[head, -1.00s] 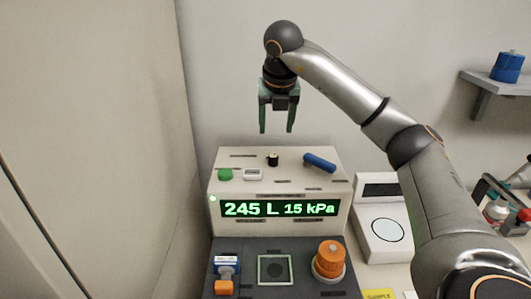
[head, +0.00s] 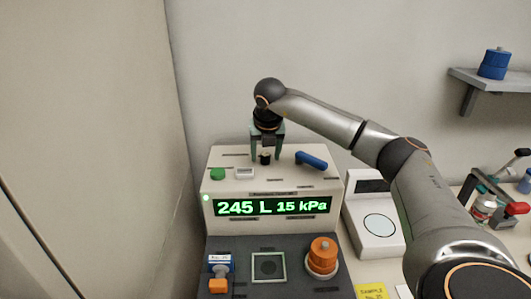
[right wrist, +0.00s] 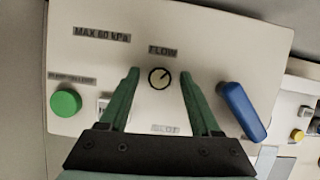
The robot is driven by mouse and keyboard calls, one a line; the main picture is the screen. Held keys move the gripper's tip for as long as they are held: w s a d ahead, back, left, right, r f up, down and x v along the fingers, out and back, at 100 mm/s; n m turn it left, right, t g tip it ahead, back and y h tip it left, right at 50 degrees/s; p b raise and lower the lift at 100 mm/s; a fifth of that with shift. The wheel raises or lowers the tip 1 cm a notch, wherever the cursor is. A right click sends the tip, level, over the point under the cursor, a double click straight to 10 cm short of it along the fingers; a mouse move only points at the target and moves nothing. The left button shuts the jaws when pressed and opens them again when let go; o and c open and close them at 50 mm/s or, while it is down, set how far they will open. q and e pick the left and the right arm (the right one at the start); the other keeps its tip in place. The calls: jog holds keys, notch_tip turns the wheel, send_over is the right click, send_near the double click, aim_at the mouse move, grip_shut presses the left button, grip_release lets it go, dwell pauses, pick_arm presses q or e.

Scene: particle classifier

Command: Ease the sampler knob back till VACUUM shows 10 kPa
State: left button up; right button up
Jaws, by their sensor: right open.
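The sampler (head: 216,228) is a cream and dark grey unit. Its green display (head: 272,207) reads 245 L and 15 kPa. A small black knob (head: 265,158) stands on its top panel, and in the right wrist view this knob (right wrist: 159,78) sits under a FLOW label, its pale pointer turned to the upper right. My right gripper (head: 266,157) is open, pointing down at the knob. In the right wrist view the green fingertips (right wrist: 160,77) lie on either side of the knob, with gaps showing. My left gripper is out of view.
A green button (right wrist: 66,103) is left of the knob and a blue lever (right wrist: 241,110) is close by on the right. An orange knob (head: 323,252) is on the lower deck. A white scale (head: 376,228) stands to the right. A cabinet wall is on the left.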

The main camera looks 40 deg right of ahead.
jog(key=shift+c, duration=0.2)
grip_shut()
jog(key=shift+n, duration=0.3)
jog(key=n, duration=0.1)
jog(key=n+y, duration=0.1)
jog(key=n, duration=0.1)
jog(key=shift+d+r+n+t+p, duration=0.1)
jog(key=shift+d+n+t+p, duration=0.05)
jog(key=shift+n+t+p, duration=0.2)
jog(key=n+y+p, duration=0.2)
jog(key=n, duration=0.2)
jog(key=shift+d+n, duration=0.1)
jog(key=shift+n, duration=0.25)
dwell(0.5)
jog(key=shift+o, duration=0.2)
grip_release()
